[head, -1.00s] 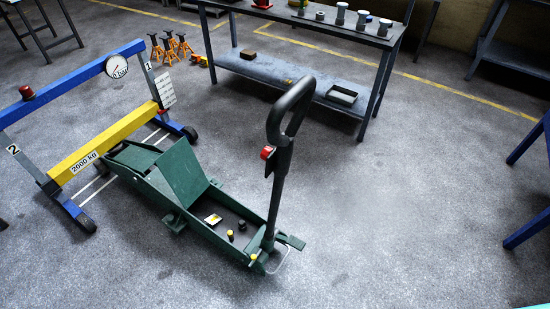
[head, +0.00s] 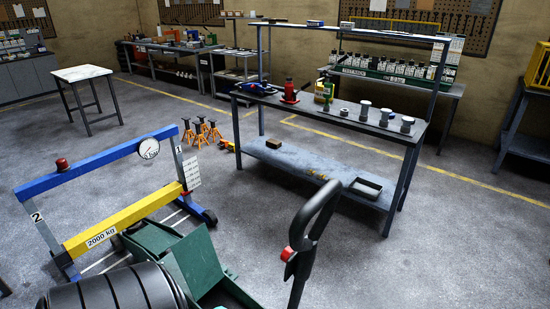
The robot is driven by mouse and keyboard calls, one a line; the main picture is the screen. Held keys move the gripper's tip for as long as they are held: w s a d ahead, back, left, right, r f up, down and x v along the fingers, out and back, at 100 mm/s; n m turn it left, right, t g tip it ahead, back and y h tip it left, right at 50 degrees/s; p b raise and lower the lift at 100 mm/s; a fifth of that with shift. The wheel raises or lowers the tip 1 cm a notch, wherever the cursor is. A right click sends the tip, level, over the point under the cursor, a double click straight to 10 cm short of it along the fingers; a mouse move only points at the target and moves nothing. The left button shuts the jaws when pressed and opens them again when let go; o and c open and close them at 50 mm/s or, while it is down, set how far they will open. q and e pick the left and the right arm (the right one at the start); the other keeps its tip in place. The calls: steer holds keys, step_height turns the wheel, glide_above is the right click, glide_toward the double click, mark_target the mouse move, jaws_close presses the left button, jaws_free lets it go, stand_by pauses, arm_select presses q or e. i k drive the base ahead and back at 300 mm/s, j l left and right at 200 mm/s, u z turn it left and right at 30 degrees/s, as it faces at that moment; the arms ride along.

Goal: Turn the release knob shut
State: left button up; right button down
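The green trolley jack (head: 195,262) shows only in part at the bottom of the head view. Its black looped handle (head: 303,250) stands up at a tilt, with a red button or knob (head: 288,253) on its side. The handle's foot and the front of the jack body are below the picture's edge. A dark, ribbed, rounded shape close to the camera covers the jack's lower left. Neither of my grippers is in view.
A blue and yellow frame marked 2000 kg (head: 104,236) with a gauge stands left of the jack. A grey workbench (head: 340,118) with cans and a bottle stands behind. Orange axle stands (head: 201,131) are on the floor. The floor right of the handle is clear.

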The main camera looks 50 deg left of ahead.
mark_target(286, 253)
steer(key=j, duration=0.8)
steer(key=k+j+z, duration=0.1)
steer(key=j, duration=1.5)
